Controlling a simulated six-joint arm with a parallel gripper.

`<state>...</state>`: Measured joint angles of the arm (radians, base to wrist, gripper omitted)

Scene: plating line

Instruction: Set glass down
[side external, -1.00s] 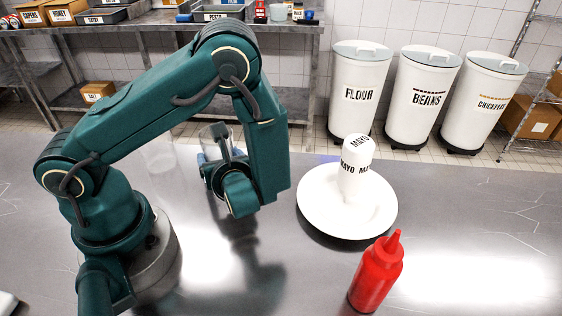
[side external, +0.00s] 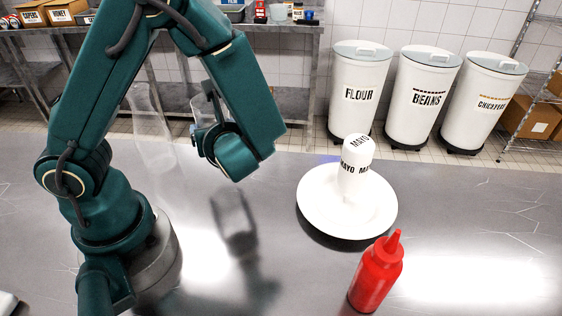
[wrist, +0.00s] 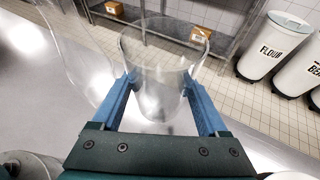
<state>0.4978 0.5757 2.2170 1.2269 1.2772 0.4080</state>
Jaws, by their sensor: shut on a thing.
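A clear glass (wrist: 162,88) is between the two blue fingers of my gripper (wrist: 159,76) in the wrist view. The fingers are shut on its sides and its open rim faces away from the wrist. In the side view the glass (side external: 204,104) is partly hidden by my gripper (side external: 197,130). The glass is held up above the steel counter (side external: 300,262), with a dark reflection below it. Its base is hard to make out.
A clear carafe-like vessel (side external: 153,125) stands behind my arm, left of the gripper; it shows at left in the wrist view (wrist: 72,45). A white plate (side external: 316,212) bears a mayo bottle (side external: 357,168). A red squeeze bottle (side external: 376,275) stands in front. Open counter lies between arm and plate.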

